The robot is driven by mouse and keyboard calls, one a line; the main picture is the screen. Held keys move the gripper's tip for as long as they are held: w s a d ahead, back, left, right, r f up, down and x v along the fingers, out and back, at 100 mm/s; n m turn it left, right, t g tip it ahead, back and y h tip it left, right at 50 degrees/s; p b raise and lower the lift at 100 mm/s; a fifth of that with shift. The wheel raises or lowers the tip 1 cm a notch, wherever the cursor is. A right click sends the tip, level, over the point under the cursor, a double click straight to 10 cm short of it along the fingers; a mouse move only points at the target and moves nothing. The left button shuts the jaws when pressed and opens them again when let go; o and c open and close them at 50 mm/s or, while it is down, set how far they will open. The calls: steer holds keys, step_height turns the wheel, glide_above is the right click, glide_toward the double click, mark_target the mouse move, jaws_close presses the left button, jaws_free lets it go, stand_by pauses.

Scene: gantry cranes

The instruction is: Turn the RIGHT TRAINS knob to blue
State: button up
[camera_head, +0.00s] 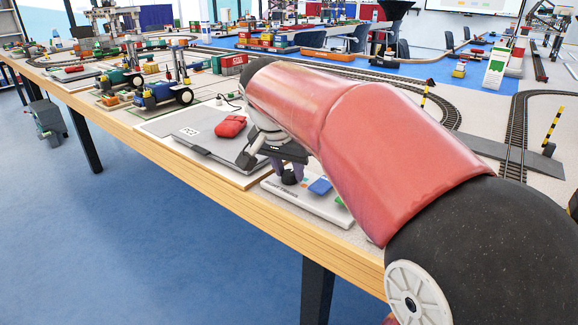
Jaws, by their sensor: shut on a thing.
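A white control panel (322,208) lies near the table's front edge, with a blue patch (320,186) and a green patch (340,201) on its top. Lettering on its front edge is too small to read surely. My gripper (290,178) points down at the panel's left part and is shut on a dark knob (288,178). My red arm hides the panel's right and back parts. The knob's pointing direction cannot be made out.
A grey laptop-like plate (190,135) with a red object (231,126) lies left of the panel. Toy vehicles (160,94) stand further left. Train tracks (516,130) run behind my arm. Blue floor is open in front of the wooden table edge (200,178).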

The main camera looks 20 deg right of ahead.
mark_target(281, 191)
steer(key=shift+m, duration=0.4)
steer(key=o, duration=1)
steer(key=shift+c, duration=0.2)
steer(key=v, duration=0.7)
steer(key=shift+a+r+p, duration=0.15)
steer(key=shift+r+p, duration=0.25)
steer(key=shift+s, duration=0.1)
